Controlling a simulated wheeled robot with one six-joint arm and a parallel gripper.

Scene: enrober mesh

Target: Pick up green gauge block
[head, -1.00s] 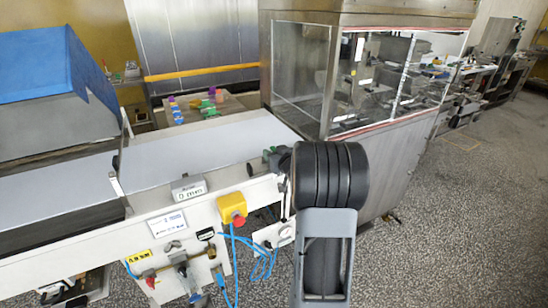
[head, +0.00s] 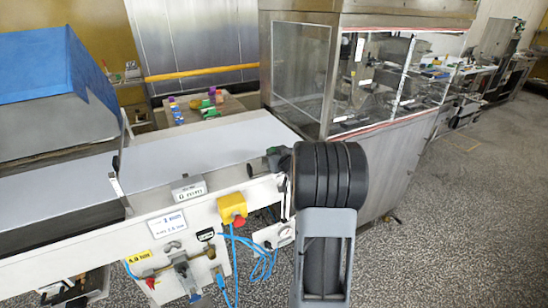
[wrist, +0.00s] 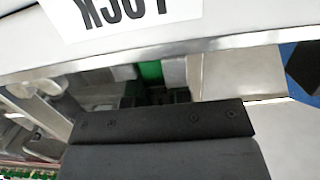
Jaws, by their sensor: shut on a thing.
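The green gauge block (wrist: 151,72) shows in the wrist view as a small patch of bright green between the dark fingers of my gripper (wrist: 158,95). My gripper is shut on it. Much of the block is hidden by the fingers and the dark wrist body. In the head view my gripper (head: 274,161) is at the right end of the conveyor, near its front edge, partly behind my black arm joint.
The grey conveyor belt (head: 190,152) runs left from my gripper. A yellow box with a red button (head: 232,208) sits on its front. A glazed steel cabinet (head: 300,75) stands behind right. A small table (head: 232,103) with coloured pieces is behind the belt.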

